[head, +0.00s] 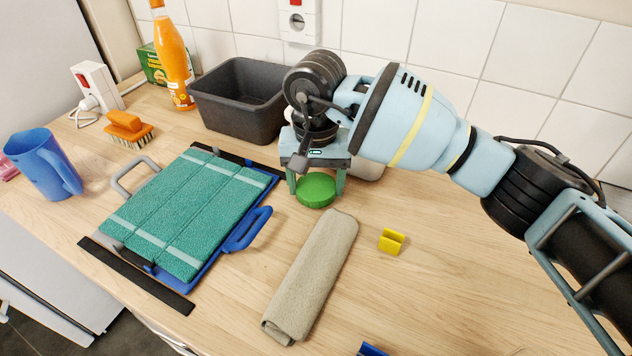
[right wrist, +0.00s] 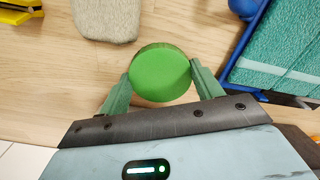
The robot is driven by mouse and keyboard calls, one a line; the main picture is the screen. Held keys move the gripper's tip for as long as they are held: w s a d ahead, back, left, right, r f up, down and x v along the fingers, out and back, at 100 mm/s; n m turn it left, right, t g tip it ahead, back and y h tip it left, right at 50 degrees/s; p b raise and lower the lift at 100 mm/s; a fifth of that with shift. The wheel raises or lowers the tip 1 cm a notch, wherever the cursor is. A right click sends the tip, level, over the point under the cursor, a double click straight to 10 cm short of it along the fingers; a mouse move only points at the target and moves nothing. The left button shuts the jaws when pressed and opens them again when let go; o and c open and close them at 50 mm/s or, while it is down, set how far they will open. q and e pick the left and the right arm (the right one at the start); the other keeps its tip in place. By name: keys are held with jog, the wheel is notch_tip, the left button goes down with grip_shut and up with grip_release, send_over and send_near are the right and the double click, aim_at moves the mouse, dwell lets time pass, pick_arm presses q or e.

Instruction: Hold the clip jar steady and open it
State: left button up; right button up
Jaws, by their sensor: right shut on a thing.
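A round green lid-like disc (head: 316,190) is at the middle of the counter, below my right gripper (head: 316,183). I take it for the top of the clip jar; its sides and any clip are hidden. In the right wrist view the green disc (right wrist: 160,72) lies between the two green fingers of my right gripper (right wrist: 160,78), which touch it on both sides. My right gripper is shut on it and points down from above. My left gripper is not in view.
A grey folded cloth (head: 312,275) and a yellow clip (head: 391,241) lie in front. A blue tray with a teal towel (head: 190,210) lies left. A black bin (head: 240,105), orange bottle (head: 172,60), brush (head: 127,127) and blue jug (head: 40,160) stand farther off. The counter at right front is mostly clear.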

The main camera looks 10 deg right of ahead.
aim_at(316, 186)
jog(key=shift+f, duration=0.4)
jog(key=shift+f, duration=0.15)
jog(key=o, duration=1.1)
notch_tip(316, 186, up, 12)
jog(key=shift+r, duration=0.15)
